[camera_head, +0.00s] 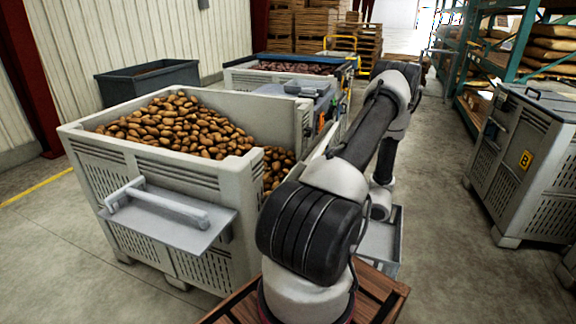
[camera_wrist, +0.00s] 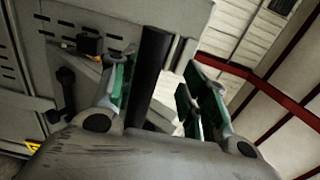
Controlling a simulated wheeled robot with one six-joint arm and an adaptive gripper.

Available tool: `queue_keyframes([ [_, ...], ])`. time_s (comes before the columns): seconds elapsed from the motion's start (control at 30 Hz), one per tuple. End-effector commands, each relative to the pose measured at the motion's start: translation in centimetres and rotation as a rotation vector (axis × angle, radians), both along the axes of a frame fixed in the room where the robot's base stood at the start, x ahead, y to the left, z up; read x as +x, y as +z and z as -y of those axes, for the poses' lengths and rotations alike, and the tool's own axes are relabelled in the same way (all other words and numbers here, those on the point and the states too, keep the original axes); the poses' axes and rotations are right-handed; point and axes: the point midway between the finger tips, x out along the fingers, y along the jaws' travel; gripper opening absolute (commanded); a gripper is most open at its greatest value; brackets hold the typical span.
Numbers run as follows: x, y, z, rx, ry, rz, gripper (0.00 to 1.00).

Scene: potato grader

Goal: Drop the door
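A large grey bin (camera_head: 165,165) full of brown potatoes (camera_head: 180,125) stands left of my arm in the head view. Its right side has a lowered gap with potatoes showing, and a pale panel edge there is mostly hidden by my arm. I cannot tell from this view whether that panel is the door. In the wrist view my gripper (camera_wrist: 158,88) is open, its green-padded fingers apart. A black bar (camera_wrist: 150,75) shows between the fingers, nearer the left one; contact is unclear. A grey slotted panel (camera_wrist: 95,20) lies behind, with a dark latch-like part (camera_wrist: 66,95).
A grey shelf with a bar handle (camera_head: 165,205) juts from the bin's front. Another grey bin (camera_head: 530,165) marked B stands at right. A dark tub (camera_head: 148,83) and a bin of dark red produce (camera_head: 298,68) are behind. Open floor (camera_head: 455,240) lies right of my arm.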

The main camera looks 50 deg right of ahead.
Motion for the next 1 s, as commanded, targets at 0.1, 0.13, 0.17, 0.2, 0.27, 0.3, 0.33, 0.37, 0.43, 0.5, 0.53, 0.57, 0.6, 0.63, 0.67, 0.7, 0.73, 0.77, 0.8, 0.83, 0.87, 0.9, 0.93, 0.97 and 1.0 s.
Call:
queue_keyframes([
  [0.1, 0.0, 0.1, 0.0, 0.000, 0.000, 0.001, 0.62],
  [0.13, 0.0, 0.1, 0.0, -0.001, 0.000, 0.001, 0.62],
  [0.17, 0.0, 0.1, 0.0, -0.001, 0.000, 0.001, 0.62],
  [0.2, 0.0, 0.1, 0.0, 0.000, 0.000, 0.002, 0.62],
  [0.27, 0.0, 0.1, 0.0, 0.000, 0.000, 0.002, 0.62],
  [0.3, 0.0, 0.1, 0.0, 0.000, -0.001, 0.002, 0.62],
  [0.33, 0.0, 0.1, 0.0, 0.000, -0.001, 0.002, 0.62],
  [0.37, -0.1, 0.1, 0.0, 0.000, -0.001, 0.002, 0.62],
  [0.43, -0.3, 0.4, -0.7, 0.002, -0.001, 0.002, 0.62],
  [0.5, -0.9, 0.8, -2.1, 0.004, 0.000, 0.003, 0.62],
  [0.53, -1.2, 1.1, -2.8, 0.006, 0.000, 0.003, 0.62],
  [0.57, -1.5, 1.3, -3.6, 0.006, 0.000, 0.003, 0.62],
  [0.6, -1.9, 1.6, -4.6, 0.007, 0.000, 0.003, 0.62],
  [0.63, -2.2, 1.9, -5.3, 0.006, 0.000, 0.003, 0.62],
  [0.67, -2.6, 2.1, -6.1, 0.007, 0.000, 0.004, 0.62],
  [0.7, -3.0, 2.4, -7.1, 0.009, 0.000, 0.004, 0.62],
  [0.73, -3.4, 2.7, -7.8, 0.009, 0.001, 0.006, 0.62],
  [0.77, -3.7, 3.0, -8.6, 0.009, 0.001, 0.006, 0.62],
  [0.8, -4.1, 3.3, -9.5, 0.009, 0.001, 0.007, 0.62],
  [0.83, -4.3, 3.5, -10.2, 0.008, 0.000, 0.007, 0.62],
  [0.87, -4.6, 3.7, -10.8, 0.008, -0.001, 0.007, 0.62],
  [0.9, -4.9, 3.9, -11.5, 0.007, 0.000, 0.006, 0.62],
  [0.93, -5.1, 4.0, -12.0, 0.006, 0.000, 0.006, 0.62],
  [0.97, -5.2, 4.1, -12.3, 0.005, 0.000, 0.007, 0.62],
  [1.0, -5.3, 4.2, -12.7, 0.005, 0.000, 0.006, 0.62],
])
